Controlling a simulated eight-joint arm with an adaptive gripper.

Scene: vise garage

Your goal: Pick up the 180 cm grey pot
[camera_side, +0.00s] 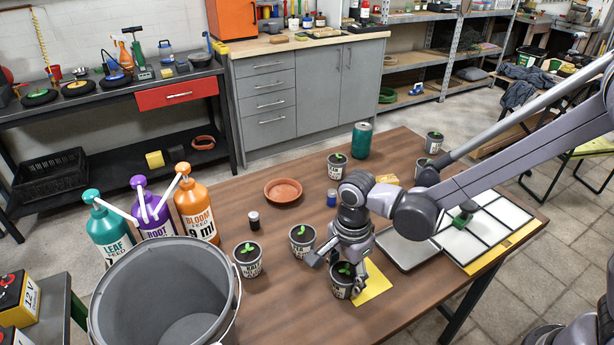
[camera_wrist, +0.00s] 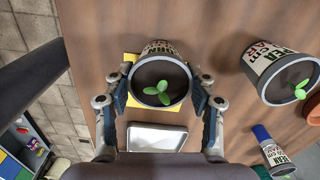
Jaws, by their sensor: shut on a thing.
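A small grey pot (camera_side: 341,287) with a green seedling and a printed label stands at the front of the wooden table, beside a yellow card (camera_side: 373,284). My gripper (camera_side: 345,277) points down and is shut on this pot. In the wrist view the same pot (camera_wrist: 158,82) sits upright between the two fingers (camera_wrist: 160,98), which press on its sides. Its label is only partly visible and I cannot read a height on it. I cannot tell whether its base touches the table. Similar labelled pots stand nearby: one (camera_side: 302,241) close behind and one (camera_side: 249,262) to the left.
A large grey bucket (camera_side: 228,290) fills the front left, with several feed bottles (camera_side: 197,212) behind it. A terracotta saucer (camera_side: 283,191), small capped bottles (camera_side: 254,221) and a green can (camera_side: 361,140) stand farther back. A metal tray (camera_side: 408,250) and a white grid (camera_side: 487,228) lie right.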

